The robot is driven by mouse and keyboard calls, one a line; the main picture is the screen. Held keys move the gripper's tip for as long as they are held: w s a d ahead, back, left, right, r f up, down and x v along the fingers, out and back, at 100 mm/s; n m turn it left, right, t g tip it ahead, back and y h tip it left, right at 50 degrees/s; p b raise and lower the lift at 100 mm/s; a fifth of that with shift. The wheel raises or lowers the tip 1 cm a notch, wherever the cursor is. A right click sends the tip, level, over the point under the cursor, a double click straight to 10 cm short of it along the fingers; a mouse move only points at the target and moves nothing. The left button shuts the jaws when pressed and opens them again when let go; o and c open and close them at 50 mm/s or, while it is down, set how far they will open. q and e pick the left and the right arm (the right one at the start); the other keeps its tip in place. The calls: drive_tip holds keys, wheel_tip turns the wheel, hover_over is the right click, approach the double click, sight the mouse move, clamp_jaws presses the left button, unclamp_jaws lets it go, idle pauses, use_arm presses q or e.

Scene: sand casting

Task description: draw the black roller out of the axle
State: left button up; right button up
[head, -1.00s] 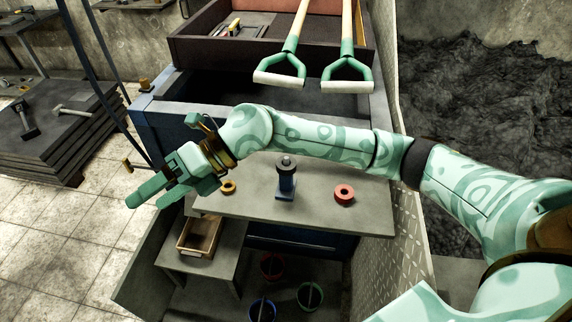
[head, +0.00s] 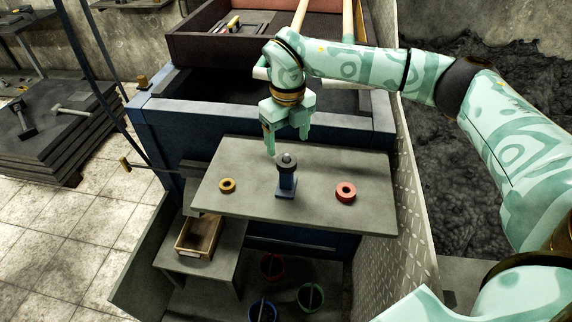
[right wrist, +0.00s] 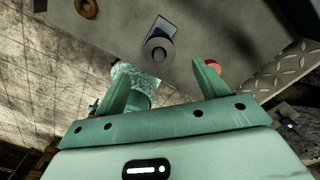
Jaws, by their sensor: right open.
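The black roller (head: 287,160) sits at the top of a small blue stand (head: 286,186) on the grey table. A pale axle tip shows at its centre. In the right wrist view the roller (right wrist: 158,50) is a dark ring with a grey centre, ahead of the fingers and roughly midway between them. My right gripper (head: 287,147) is open and empty, pointing down just above and behind the roller. Its two fingers (right wrist: 159,66) stand wide apart in the right wrist view. I see no contact with the roller. My left gripper is not in view.
A wooden tray (head: 184,244) is on a lower side table. Buckets stand below. A blue-walled bin (head: 165,126) and shovel handles are behind.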

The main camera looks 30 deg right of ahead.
sight(287, 154)
drive_tip(key=f, duration=0.2)
drive_tip(key=f+b, duration=0.1)
drive_tip(key=f, duration=0.3)
drive_tip(key=shift+w+f, duration=0.25)
drive_tip(key=shift+r, duration=0.1)
drive_tip(key=c, duration=1.1)
wheel_tip(287, 154, up, 10)
drive_tip(key=shift+f+p, duration=0.1)
drive_tip(key=shift+p, duration=0.9)
drive_tip(key=shift+r+p, duration=1.6)
drive_tip(key=shift+p, duration=0.05)
